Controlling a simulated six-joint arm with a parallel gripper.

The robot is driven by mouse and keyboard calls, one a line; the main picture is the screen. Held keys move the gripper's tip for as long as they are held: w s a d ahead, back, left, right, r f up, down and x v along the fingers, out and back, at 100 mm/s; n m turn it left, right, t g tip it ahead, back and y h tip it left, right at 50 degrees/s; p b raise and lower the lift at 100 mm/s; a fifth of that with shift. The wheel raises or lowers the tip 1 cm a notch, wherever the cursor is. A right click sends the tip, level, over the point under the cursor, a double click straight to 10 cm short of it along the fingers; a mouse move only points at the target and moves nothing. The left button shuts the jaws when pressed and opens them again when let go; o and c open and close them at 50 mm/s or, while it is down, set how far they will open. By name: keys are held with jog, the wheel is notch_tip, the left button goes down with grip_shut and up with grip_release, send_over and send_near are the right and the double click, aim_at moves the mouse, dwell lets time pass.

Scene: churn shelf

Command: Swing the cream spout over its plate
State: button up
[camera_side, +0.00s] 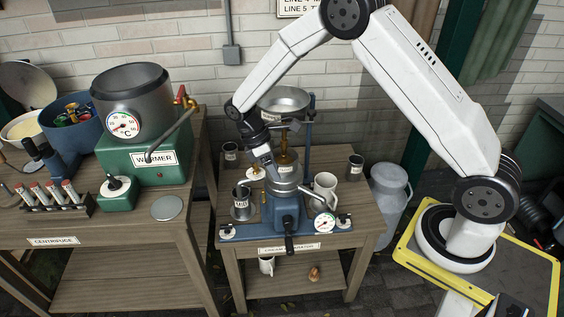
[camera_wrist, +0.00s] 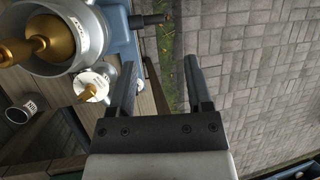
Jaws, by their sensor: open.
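The cream separator (camera_side: 287,205) stands on the middle table, with a blue base, a silver body and a wide steel bowl (camera_side: 284,100) on top. My gripper (camera_side: 270,170) is beside the upper left of its silver body. I cannot make out which part is the cream spout.
A metal cup (camera_side: 241,202) stands front left, a white jug (camera_side: 325,188) right of the separator, and dark cups (camera_side: 230,152) (camera_side: 355,166) at the back. A gauge (camera_side: 324,222) and a dark crank (camera_side: 289,240) are at the front. The warmer (camera_side: 150,155) stands on the left table.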

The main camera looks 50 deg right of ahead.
jog(key=shift+d, duration=0.1)
grip_shut()
jog(key=w+a+f+n+t+h, duration=0.1)
jog(key=a+n+t, duration=0.2)
jog(key=n, duration=0.6)
jog(key=w+a+f+n+t+h, duration=0.1)
jog(key=w+a+n+t, duration=0.1)
jog(key=a+n+t, duration=0.2)
jog(key=n+t, duration=0.3)
jog(key=n, duration=0.3)
jog(key=shift+t, duration=0.4)
